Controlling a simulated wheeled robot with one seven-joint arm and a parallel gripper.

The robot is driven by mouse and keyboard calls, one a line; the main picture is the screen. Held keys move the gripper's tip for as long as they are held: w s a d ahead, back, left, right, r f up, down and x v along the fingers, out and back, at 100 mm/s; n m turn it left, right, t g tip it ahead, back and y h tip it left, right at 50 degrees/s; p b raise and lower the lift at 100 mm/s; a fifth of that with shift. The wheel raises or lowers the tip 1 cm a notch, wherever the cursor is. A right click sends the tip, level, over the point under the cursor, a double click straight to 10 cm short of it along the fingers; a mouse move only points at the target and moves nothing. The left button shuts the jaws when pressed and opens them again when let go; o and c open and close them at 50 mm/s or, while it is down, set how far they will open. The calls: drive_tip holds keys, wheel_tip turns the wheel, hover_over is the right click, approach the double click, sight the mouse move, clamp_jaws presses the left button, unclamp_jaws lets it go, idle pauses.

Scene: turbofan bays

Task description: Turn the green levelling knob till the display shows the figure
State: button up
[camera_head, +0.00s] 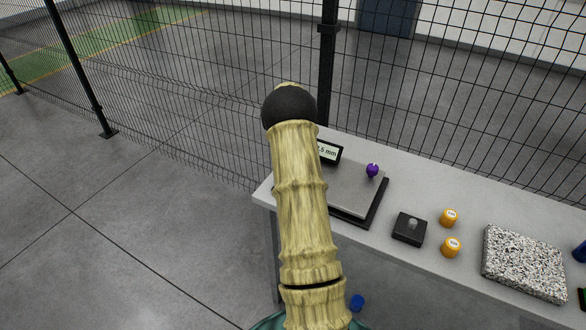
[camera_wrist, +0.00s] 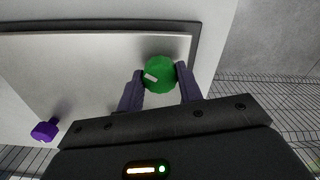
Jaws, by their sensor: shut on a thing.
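The green levelling knob (camera_wrist: 158,75) shows in the wrist view at the edge of a grey plate, with a pale mark on its face. My gripper (camera_wrist: 164,84) has one finger on each side of it and is shut on it. In the head view my arm hides the knob and gripper. The display (camera_head: 329,152) stands at the back of the plate (camera_head: 350,192); my arm covers its left part, and the visible part reads ".5 mm". A purple knob (camera_head: 372,170) sits at the plate's right side and also shows in the wrist view (camera_wrist: 44,131).
A mesh fence (camera_head: 430,80) runs behind the bench. A blue object (camera_head: 357,302) is low beside my arm.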

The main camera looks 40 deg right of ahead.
drive_tip(key=o, duration=1)
drive_tip(key=shift+r, duration=0.1)
wheel_tip(320, 180, up, 17)
drive_tip(key=b, duration=0.2)
drive_tip(key=shift+r, duration=0.15)
drive_tip(key=shift+a, duration=0.1)
